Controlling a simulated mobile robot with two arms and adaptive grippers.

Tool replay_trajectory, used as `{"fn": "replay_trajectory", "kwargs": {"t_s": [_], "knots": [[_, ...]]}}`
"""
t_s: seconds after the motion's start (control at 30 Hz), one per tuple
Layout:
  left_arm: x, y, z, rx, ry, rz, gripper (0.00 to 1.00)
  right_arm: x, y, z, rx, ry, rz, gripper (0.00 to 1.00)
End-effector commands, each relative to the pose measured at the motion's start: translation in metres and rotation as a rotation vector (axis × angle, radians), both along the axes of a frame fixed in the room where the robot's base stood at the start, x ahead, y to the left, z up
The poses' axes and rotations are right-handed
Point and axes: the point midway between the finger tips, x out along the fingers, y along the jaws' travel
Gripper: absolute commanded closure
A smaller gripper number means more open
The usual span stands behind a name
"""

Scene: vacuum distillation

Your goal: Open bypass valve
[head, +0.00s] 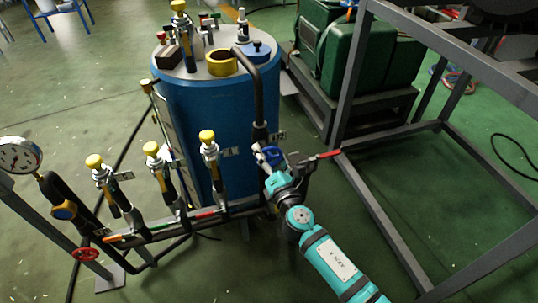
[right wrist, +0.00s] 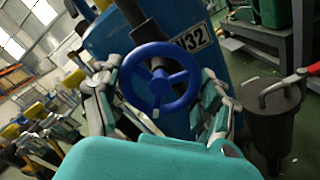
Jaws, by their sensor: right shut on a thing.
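A blue valve handwheel (right wrist: 159,107) faces the camera in the right wrist view, in front of a blue surface with a label reading "V32" or similar. In the head view the handwheel (head: 272,154) is small and partly covered by my right gripper (head: 274,168). My right gripper's fingers (right wrist: 160,85) lie on both sides of the wheel's rim, shut on it. No name on the wheel shows that it is the bypass valve. My left gripper is out of view.
A large blue tank (head: 215,110) stands behind the pipe. Several yellow-capped valves (head: 152,149) rise from the pipe on the left. A red-handled lever (head: 325,156) sits just right of the gripper. A grey steel frame (head: 375,195) stands on the right.

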Motion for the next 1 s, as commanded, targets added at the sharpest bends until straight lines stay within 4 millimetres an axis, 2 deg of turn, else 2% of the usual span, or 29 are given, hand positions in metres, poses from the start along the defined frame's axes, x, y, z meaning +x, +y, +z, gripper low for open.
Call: {"fn": "replay_trajectory", "kwargs": {"t_s": [0.4,1.0], "knots": [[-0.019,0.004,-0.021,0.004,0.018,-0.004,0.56,-0.001,0.0,-0.002,-0.255,-0.079,0.003,0.56],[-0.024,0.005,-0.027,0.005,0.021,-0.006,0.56,-0.001,0.0,-0.003,-0.321,-0.099,0.002,0.56]]}}
